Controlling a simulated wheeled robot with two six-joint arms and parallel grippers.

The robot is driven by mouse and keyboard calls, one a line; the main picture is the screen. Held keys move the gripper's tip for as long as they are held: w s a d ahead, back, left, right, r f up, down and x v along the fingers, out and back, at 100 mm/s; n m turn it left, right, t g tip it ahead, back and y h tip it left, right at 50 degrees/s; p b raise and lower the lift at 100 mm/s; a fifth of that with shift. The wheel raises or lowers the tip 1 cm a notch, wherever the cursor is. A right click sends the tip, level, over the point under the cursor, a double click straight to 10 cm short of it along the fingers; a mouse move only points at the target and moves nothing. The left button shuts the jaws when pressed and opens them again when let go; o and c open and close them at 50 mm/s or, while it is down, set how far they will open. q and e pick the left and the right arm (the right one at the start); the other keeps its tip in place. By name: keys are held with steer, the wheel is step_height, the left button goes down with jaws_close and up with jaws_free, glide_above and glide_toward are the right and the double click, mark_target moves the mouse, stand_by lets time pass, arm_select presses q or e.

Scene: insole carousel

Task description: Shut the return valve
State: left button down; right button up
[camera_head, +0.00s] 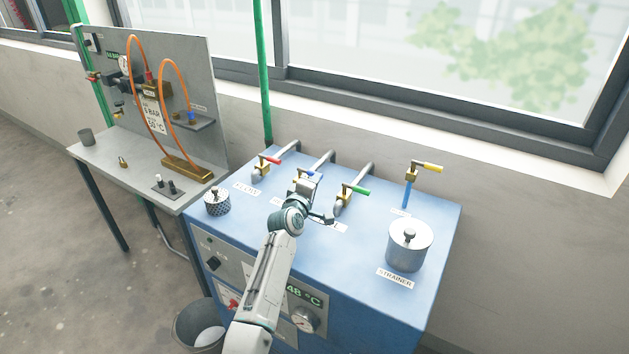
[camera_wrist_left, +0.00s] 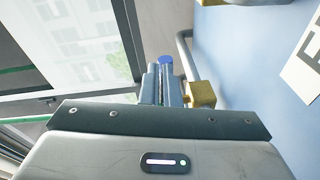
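A lever valve with a blue handle (camera_head: 309,173) stands on the blue cabinet top, between a red-handled valve (camera_head: 270,160) and a green-handled valve (camera_head: 356,190). The labels in front are partly covered by my arm, and I cannot read which one says return. My left gripper (camera_head: 305,184) is at the blue-handled valve. In the left wrist view its two fingers (camera_wrist_left: 163,84) are close together, with the blue handle's end (camera_wrist_left: 166,66) right at their tips and the brass valve body (camera_wrist_left: 201,94) just to the right. I see no handle clearly held between them. My right gripper is out of view.
A yellow-handled valve (camera_head: 428,168) and a metal strainer pot (camera_head: 408,246) stand at the right of the cabinet. A knurled metal cap (camera_head: 217,202) is at its left corner. A grey bench (camera_head: 140,165) with orange hoses stands left. A bucket (camera_head: 200,327) is on the floor.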

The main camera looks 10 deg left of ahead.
arm_select(q)
steer(key=shift+d+r, duration=0.15)
steer(key=shift+r, duration=0.1)
steer(key=shift+w, duration=0.1)
